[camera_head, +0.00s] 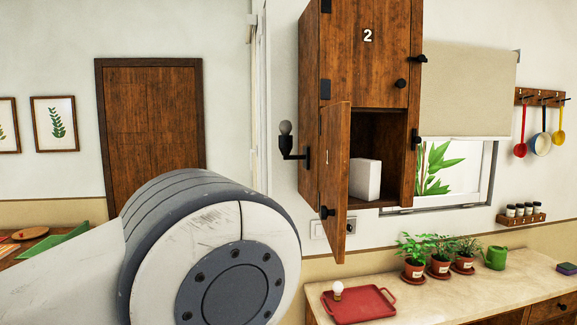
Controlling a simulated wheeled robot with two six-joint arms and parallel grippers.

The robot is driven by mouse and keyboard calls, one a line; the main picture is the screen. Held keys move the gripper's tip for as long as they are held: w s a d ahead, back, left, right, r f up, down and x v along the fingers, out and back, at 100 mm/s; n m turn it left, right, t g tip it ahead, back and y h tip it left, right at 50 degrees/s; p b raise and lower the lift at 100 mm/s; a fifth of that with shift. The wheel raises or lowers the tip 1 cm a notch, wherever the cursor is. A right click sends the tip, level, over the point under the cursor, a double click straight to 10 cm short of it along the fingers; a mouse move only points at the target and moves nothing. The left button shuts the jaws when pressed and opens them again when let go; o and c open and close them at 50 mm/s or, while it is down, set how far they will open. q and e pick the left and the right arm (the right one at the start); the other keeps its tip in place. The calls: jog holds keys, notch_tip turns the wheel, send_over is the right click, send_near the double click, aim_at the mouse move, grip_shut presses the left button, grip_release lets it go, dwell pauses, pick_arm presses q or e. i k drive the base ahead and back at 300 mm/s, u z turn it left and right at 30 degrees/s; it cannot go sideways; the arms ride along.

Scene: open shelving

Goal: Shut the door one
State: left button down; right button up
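Door one (333,190) is the lower door of the brown wooden wall cabinet (311,60). It stands open, swung out toward me on its left-side hinges, and is seen at a steep angle. A dark round knob (327,212) is near its lower end, and a small pale mark shows higher up. The lower compartment behind it is open and holds a white block (365,179). A large white and grey part of my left arm fills the lower left. Neither of my grippers is in view.
Door two (364,60), above, is shut. A wall lamp (288,140) is left of the cabinet. Below, the counter (410,310) holds a red tray (362,302) with a bulb, potted plants (415,258) and a green watering can (496,258). Space before door one looks clear.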

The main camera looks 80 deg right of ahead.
aim_at(334, 120)
jog(key=i, duration=1.1)
jog(key=z, duration=4.1)
jog(key=k, duration=0.5)
jog(key=u, duration=0.4)
jog(key=i, duration=0.35)
jog(key=u, duration=0.05)
